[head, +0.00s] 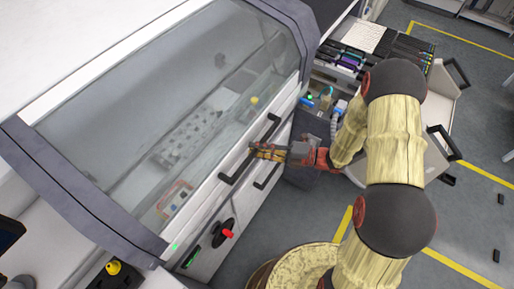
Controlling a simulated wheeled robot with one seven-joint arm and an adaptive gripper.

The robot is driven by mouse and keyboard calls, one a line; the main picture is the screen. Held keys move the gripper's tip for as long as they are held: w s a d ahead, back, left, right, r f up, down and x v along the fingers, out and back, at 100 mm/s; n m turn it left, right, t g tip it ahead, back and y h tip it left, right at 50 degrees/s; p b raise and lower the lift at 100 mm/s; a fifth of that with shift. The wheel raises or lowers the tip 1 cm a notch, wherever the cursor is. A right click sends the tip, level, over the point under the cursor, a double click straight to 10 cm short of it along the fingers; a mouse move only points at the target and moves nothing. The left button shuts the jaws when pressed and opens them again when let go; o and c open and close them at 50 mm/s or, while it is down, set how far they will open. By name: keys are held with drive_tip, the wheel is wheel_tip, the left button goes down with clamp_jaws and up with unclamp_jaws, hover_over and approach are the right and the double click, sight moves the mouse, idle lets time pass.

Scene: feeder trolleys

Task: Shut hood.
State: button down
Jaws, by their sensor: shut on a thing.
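The hood (150,85) is a large clear window in a white and dark grey frame on the machine. It appears lowered over the machine's inside, but I cannot tell whether its lower edge is fully seated. A black bar handle (236,167) runs along its white front edge. My gripper (256,152) reaches in from the right and is shut on the handle near its middle. The fingertips are small here, and part of the handle is hidden behind them.
A red-handled switch (227,233) sits on the front panel below the hood. A feeder trolley (440,110) with several feeders stands at the right. Grey floor (477,150) with yellow lines is open beyond it.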

drive_tip(key=s+d+r+h+p, duration=0.1)
drive_tip(key=s+d+r+p, duration=0.1)
drive_tip(key=r+p, duration=0.5)
drive_tip(key=d+p, duration=0.1)
drive_tip(key=p, duration=0.2)
drive_tip(key=shift+s+r+m+h+p, duration=0.2)
drive_tip(key=shift+r+m+h+p, duration=0.1)
drive_tip(key=shift+m, duration=0.1)
drive_tip(key=shift+f, duration=0.1)
drive_tip(key=c, duration=1.6)
unclamp_jaws()
drive_tip(key=shift+c, duration=0.2)
drive_tip(key=v, duration=1.2)
drive_tip(key=shift+w+d, duration=0.1)
